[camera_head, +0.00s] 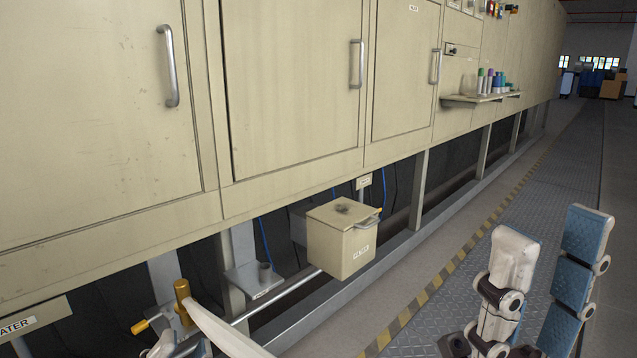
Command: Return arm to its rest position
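My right gripper (552,228) stands upright at the lower right, over the metal floor. Its white and blue fingers are spread apart with nothing visible between them. At the bottom left, pale parts of what looks like my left gripper (166,346) show at the picture edge, close to a brass-yellow valve handle (183,297). Most of it is cut off, so I cannot tell whether it is open or shut, or touches the handle. A smooth white piece slants down to the right beside it.
The beige furnace wall (290,90) with metal door handles fills the left. A beige box (342,238) juts out below it, near a pipe (275,295). A shelf (480,98) holds several small bottles. The walkway (530,185) beyond the yellow-black stripe is clear.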

